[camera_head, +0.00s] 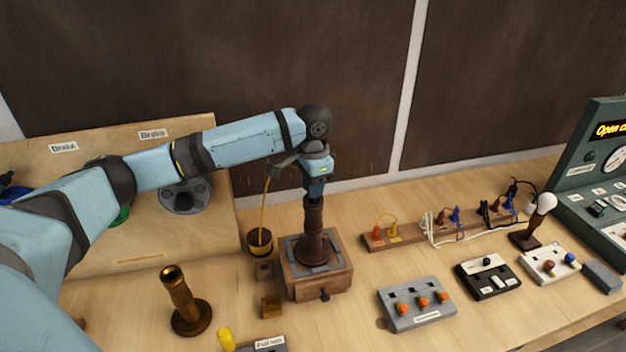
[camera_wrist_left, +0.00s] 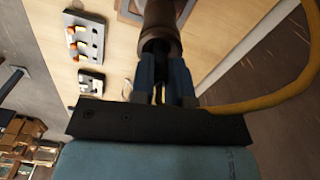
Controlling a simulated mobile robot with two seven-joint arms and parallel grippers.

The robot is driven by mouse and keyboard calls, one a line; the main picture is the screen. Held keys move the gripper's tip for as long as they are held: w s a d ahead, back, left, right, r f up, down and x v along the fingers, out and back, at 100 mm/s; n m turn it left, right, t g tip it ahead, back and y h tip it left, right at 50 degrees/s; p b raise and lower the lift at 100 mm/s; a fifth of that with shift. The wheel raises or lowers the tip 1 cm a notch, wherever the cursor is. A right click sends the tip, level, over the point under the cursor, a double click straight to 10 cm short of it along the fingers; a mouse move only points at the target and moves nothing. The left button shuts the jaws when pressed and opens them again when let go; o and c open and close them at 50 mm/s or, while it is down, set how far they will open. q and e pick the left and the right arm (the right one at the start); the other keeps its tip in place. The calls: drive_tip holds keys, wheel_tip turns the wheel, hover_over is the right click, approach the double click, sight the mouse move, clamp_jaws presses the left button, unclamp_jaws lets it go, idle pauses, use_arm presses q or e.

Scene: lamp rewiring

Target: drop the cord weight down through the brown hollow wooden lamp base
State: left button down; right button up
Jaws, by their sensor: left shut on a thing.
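The brown wooden lamp base (camera_head: 314,232) stands upright on a wooden box stand (camera_head: 318,284). My left gripper (camera_head: 316,192) is directly over its top, pointing down. In the left wrist view the fingers (camera_wrist_left: 162,92) are at the mouth of the brown tube (camera_wrist_left: 160,28). They are shut on the end of the yellow cord (camera_head: 264,205), with a little yellow between them. The cord also loops off to the right in the left wrist view (camera_wrist_left: 262,104). The cord weight is hidden by the fingers or the tube; I cannot tell which. My right gripper is not in view.
The cord rises from a dark pot (camera_head: 259,242) left of the stand. A brass-coloured lamp base (camera_head: 184,302) stands at the front left. A grey switch board (camera_head: 416,304) and a wooden socket strip (camera_head: 376,241) are on the right. A tall wooden panel (camera_head: 150,253) stands behind my left arm.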

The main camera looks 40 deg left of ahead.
use_arm(q)
drive_tip(key=shift+f, duration=0.2)
drive_tip(key=c, duration=1)
unclamp_jaws()
drive_tip(key=shift+c, duration=0.2)
drive_tip(key=shift+r, duration=0.1)
wheel_tip(320, 180, up, 14)
drive_tip(key=b, duration=0.2)
drive_tip(key=shift+f, duration=0.2)
